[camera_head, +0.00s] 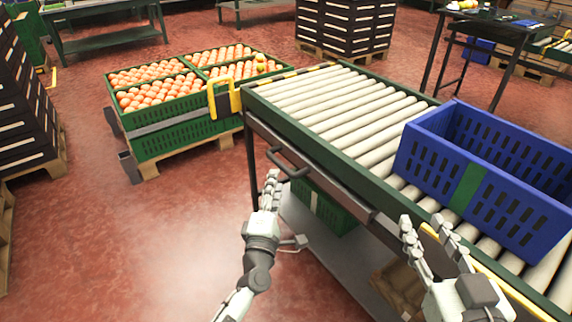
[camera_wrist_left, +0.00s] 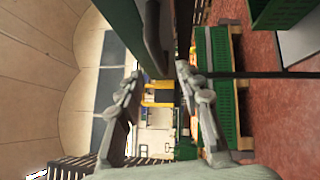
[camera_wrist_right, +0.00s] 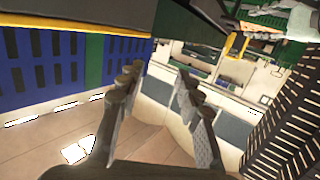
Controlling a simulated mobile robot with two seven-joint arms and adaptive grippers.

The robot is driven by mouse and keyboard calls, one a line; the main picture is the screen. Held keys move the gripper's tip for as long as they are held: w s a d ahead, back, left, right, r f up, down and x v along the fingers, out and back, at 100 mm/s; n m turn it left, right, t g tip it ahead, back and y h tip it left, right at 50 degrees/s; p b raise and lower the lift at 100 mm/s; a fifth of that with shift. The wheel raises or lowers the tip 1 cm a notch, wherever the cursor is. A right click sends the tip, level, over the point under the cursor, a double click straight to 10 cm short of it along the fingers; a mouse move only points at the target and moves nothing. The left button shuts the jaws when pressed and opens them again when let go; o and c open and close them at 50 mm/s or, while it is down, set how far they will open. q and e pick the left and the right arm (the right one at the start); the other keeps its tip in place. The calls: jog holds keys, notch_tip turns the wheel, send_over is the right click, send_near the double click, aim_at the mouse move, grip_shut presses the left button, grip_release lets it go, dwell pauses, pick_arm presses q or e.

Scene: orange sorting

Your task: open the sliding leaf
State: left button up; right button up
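A grey strip that looks like the sliding leaf (camera_head: 335,184) runs along the near side of the roller conveyor, under its green rail. A dark bar handle (camera_head: 290,164) sticks out near its far end. My left gripper (camera_head: 272,180) is beside the handle. In the left wrist view my left gripper (camera_wrist_left: 159,74) is open, and the dark handle (camera_wrist_left: 153,40) shows between and ahead of its fingers; I cannot see contact. My right gripper (camera_head: 428,228) is open and empty near the blue crate (camera_head: 470,185); its spread fingers (camera_wrist_right: 157,75) also show in the right wrist view.
The roller conveyor (camera_head: 340,105) has bare rollers left of the blue crate. Green crates of oranges (camera_head: 180,135) stand on a pallet at the left. A green crate (camera_head: 322,207) sits under the conveyor. The red floor (camera_head: 190,225) left of my left arm is clear.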

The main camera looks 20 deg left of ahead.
aim_at(280, 162)
pick_arm(q)
jog(key=w, duration=0.4)
jog(key=w+a+r, duration=0.1)
jog(key=w, duration=0.1)
jog(key=shift+w, duration=0.6)
pick_arm(e)
jog(key=shift+a+r+t+y, duration=0.15)
jog(key=shift+a+r+t, duration=0.1)
jog(key=shift+r, duration=0.2)
jog(key=shift+a+r+t+y, duration=0.15)
jog(key=shift+a+r, duration=0.05)
jog(key=shift+r, duration=0.25)
pick_arm(q)
grip_shut()
